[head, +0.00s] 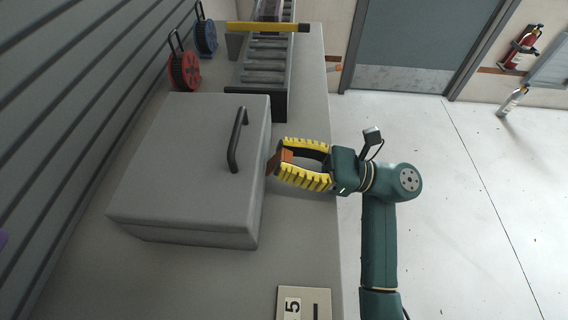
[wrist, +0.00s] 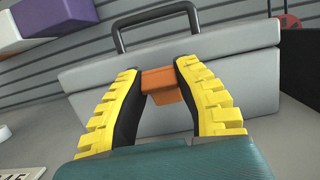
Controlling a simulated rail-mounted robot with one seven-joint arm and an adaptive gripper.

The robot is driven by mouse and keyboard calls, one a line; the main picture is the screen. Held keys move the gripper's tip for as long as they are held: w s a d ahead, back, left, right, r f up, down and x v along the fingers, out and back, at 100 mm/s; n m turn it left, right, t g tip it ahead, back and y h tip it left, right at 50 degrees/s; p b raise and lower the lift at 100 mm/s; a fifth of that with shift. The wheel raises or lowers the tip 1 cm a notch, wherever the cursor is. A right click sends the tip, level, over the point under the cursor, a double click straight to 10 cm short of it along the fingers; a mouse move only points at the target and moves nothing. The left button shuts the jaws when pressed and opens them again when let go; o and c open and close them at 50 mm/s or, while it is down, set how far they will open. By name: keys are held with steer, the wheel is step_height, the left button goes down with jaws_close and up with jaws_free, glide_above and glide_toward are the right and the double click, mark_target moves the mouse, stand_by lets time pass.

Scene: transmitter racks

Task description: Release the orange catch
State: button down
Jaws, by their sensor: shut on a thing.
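The orange catch (head: 284,158) sits on the front side of a grey lidded case (head: 190,160), below its dark handle (head: 237,140). My gripper (head: 279,166) has yellow ribbed fingers, one on each side of the catch. In the wrist view the catch (wrist: 160,83) is between the fingertips, and the gripper (wrist: 159,72) is shut on it. The case's lid (wrist: 230,52) looks closed in the wrist view. The fingers hide the ends of the catch.
The case stands on a grey bench (head: 322,100). A roller conveyor (head: 268,58) with a yellow bar (head: 265,27) lies beyond it. Red (head: 184,70) and blue (head: 206,37) cable reels stand by the slatted wall. A number plate (head: 303,303) is near the front.

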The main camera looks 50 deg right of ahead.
steer(key=c, duration=0.7)
jaws_free()
steer(key=shift+a, duration=0.1)
steer(key=v, duration=1.2)
steer(key=shift+r, duration=0.1)
